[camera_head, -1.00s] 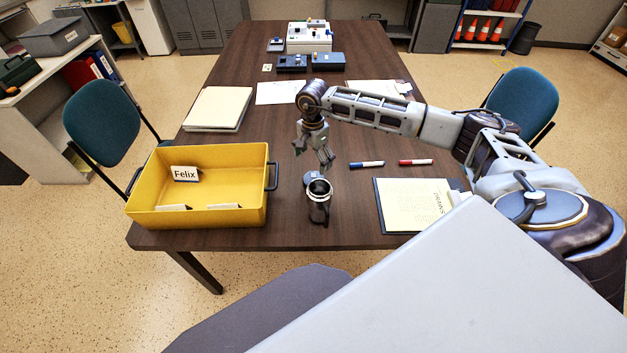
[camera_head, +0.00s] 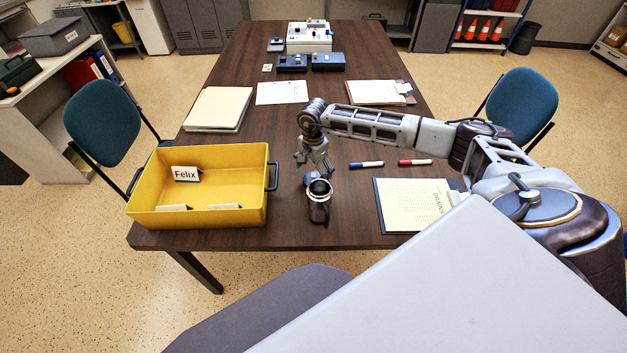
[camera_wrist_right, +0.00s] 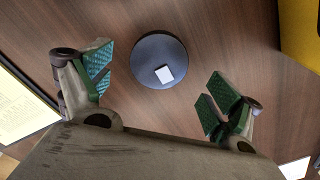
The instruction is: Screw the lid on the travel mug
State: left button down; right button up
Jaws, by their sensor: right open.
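The travel mug (camera_head: 319,205) stands upright and open-topped near the table's front edge, dark with a bright rim. Its lid (camera_head: 311,177), a dark blue-grey disc, lies on the table just behind the mug, which partly hides it. In the right wrist view the lid (camera_wrist_right: 159,60) shows whole, with a small white square on top. My right gripper (camera_head: 316,169) points down above the lid. Its green-padded fingers (camera_wrist_right: 158,92) are spread apart with nothing between them, the lid lying slightly beyond them in that view. My left gripper is not seen.
A yellow tray (camera_head: 197,217) with a "Felix" card stands left of the mug. A blue marker (camera_head: 367,164), a red marker (camera_head: 415,162) and a clipboard (camera_head: 383,215) lie to the right. Papers and devices are farther back.

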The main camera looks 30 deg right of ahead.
aim_at(314, 179)
jog(key=shift+s+f, duration=0.1)
jog(key=shift+f, duration=1.65)
jog(key=c, duration=1)
jog(key=shift+r, duration=0.1)
jog(key=shift+c, duration=0.2)
notch_tip(314, 179, up, 10)
